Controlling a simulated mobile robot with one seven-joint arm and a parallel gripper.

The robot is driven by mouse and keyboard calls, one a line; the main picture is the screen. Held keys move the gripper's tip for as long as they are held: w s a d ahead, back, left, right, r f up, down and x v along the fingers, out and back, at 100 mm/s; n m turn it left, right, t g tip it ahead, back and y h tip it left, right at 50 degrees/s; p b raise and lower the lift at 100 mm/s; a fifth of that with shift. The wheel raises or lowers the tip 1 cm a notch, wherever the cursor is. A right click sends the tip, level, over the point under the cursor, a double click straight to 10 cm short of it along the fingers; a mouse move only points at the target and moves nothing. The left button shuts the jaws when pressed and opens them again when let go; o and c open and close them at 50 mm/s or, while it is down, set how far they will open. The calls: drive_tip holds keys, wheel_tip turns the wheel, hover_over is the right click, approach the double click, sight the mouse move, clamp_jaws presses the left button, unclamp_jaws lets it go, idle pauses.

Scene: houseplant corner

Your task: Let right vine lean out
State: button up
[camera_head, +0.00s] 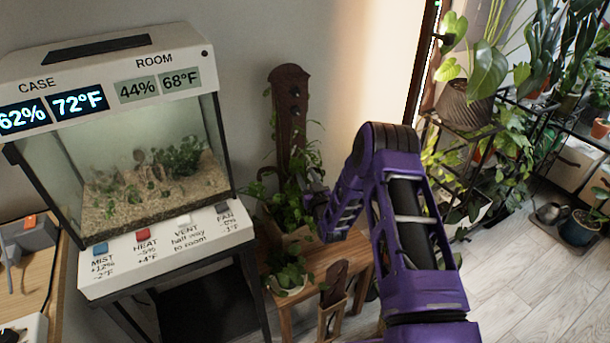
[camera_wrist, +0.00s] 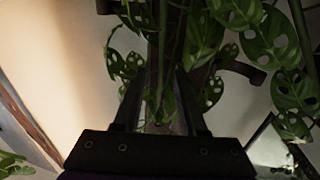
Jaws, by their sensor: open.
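A dark wooden post (camera_head: 290,115) shaped like a guitar neck stands behind a small wooden table, with a leafy climbing plant (camera_head: 290,190) around its lower part. My gripper (camera_head: 314,198) is at the right side of this plant, partly hidden by leaves and my purple arm. In the wrist view my gripper (camera_wrist: 158,78) is open, its two fingers apart, with stems and a holed leaf (camera_wrist: 162,105) showing between or just behind them. More holed leaves (camera_wrist: 290,85) hang at the right. I cannot tell which stem is the right vine or whether a finger touches it.
A glass case (camera_head: 150,165) with labelled buttons stands at the left on a dark stand. Shelves of houseplants (camera_head: 500,130) fill the right.

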drive_tip(key=shift+x, duration=0.75)
clamp_jaws()
idle(0.9)
